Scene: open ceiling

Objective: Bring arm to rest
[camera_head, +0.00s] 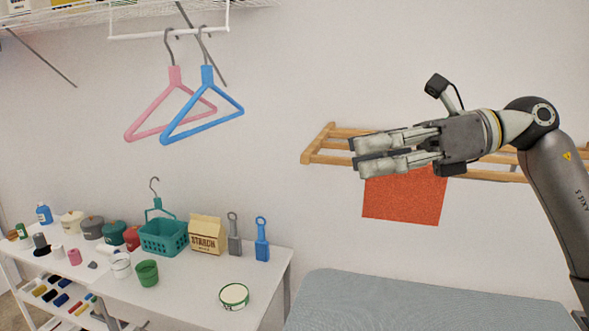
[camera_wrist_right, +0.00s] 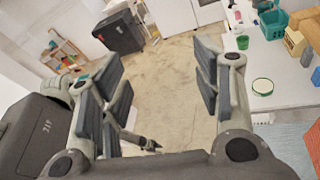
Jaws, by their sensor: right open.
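My right gripper (camera_head: 362,156) is raised in the air in the head view, its arm coming in from the right edge. It is open and empty, with its fingers pointing left. It overlaps the wooden wall rack (camera_head: 322,146) and the upper part of a red-orange cloth (camera_head: 402,200) in the picture; contact cannot be told. In the right wrist view the two fingers (camera_wrist_right: 160,75) stand wide apart with bare floor between them. My left gripper does not show in the head view.
A white table (camera_head: 200,295) at lower left holds a teal basket (camera_head: 163,238), a starch box (camera_head: 205,235) and several jars. Pink (camera_head: 150,133) and blue (camera_head: 205,130) hangers hang from a rail above. A grey-blue padded surface (camera_head: 420,305) lies below the gripper.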

